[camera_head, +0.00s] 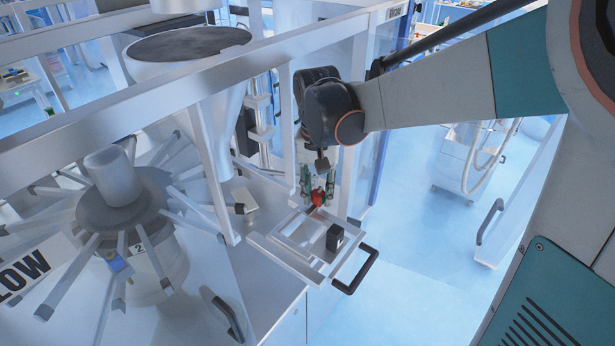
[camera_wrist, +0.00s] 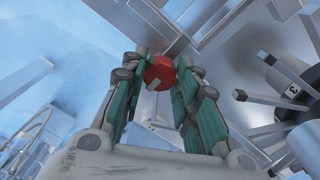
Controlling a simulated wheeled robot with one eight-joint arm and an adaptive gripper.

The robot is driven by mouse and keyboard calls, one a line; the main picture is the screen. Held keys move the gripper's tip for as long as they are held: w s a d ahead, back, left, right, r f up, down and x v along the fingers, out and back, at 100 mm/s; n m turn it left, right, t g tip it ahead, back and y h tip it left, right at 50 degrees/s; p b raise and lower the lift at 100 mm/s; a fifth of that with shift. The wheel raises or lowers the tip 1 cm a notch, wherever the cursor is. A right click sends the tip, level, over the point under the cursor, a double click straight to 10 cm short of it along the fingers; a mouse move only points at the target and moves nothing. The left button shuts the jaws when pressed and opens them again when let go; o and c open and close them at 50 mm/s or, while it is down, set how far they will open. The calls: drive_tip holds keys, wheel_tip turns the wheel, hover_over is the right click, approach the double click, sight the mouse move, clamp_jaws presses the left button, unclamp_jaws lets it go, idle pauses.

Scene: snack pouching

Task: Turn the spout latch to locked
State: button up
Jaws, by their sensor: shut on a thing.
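The red latch knob (camera_head: 317,197) is small and sits above a pale metal frame, below the end of my arm. In the wrist view the red knob (camera_wrist: 159,73) shows as a faceted red piece with a small grey tab at its lower edge. My gripper (camera_head: 318,190) has green fingers and points down onto the knob. In the wrist view the fingertips of my gripper (camera_wrist: 160,72) are on both sides of the knob and closed on it. Whether the latch is at locked cannot be told, and the spout is not clearly visible.
A pale frame (camera_head: 268,243) with a black block (camera_head: 334,237) and a black handle (camera_head: 361,271) lies below my gripper. A rotary machine with radiating arms (camera_head: 122,205) stands at the left. A large hopper (camera_head: 190,60) and metal rails are close by. Open floor lies to the right.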

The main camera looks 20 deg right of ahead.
sight(317, 193)
idle(0.3)
drive_tip(key=o, duration=1.1)
wheel_tip(317, 193, up, 12)
drive_tip(key=shift+a, duration=0.2)
